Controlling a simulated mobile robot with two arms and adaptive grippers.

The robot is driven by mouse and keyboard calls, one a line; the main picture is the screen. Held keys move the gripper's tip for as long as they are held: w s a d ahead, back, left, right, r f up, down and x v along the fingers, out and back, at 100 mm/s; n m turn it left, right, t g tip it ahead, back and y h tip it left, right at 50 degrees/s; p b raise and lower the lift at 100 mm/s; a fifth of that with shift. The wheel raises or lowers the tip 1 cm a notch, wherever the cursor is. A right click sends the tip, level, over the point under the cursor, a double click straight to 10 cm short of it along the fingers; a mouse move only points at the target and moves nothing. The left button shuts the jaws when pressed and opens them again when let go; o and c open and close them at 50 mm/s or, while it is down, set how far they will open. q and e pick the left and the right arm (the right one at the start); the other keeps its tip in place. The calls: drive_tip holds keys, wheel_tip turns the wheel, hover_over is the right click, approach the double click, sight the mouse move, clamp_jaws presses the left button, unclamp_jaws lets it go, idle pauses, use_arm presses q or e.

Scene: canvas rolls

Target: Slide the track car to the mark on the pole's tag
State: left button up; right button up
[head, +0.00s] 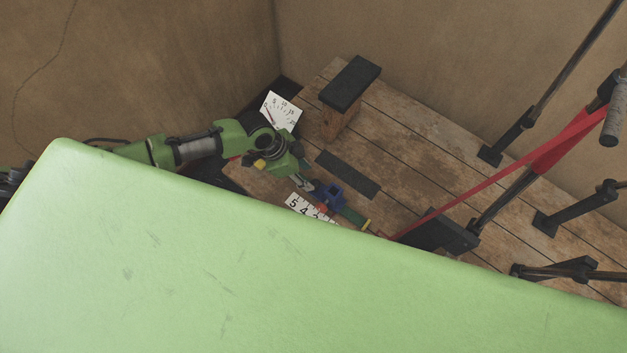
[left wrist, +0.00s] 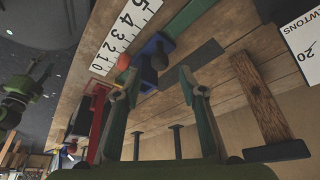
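A blue track car (head: 331,194) sits on a green track (head: 353,217) with a yellow end, beside a white number strip (head: 308,206). In the left wrist view the car (left wrist: 152,58) has a dark round knob, and a red ball (left wrist: 124,62) is close by. My left gripper (head: 306,184) is next to the car in the head view. In the left wrist view its fingers (left wrist: 158,76) are spread, with the car just beyond the tips; contact is unclear. A green and black shape at that view's left edge may be my right gripper (left wrist: 36,78). I cannot make out the pole's tag.
A black-topped wooden block (head: 350,84) and a NEWTONS dial card (head: 280,112) stand behind the gripper. A dark strip (head: 347,174) lies on the planks. A red band (head: 500,171) and dark posts are at right. A pale green surface hides the foreground.

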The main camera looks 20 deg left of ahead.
sight(313, 182)
use_arm(q)
drive_tip(key=x, duration=0.6)
drive_tip(key=shift+w+d, duration=0.1)
drive_tip(key=shift+f, duration=0.1)
clamp_jaws()
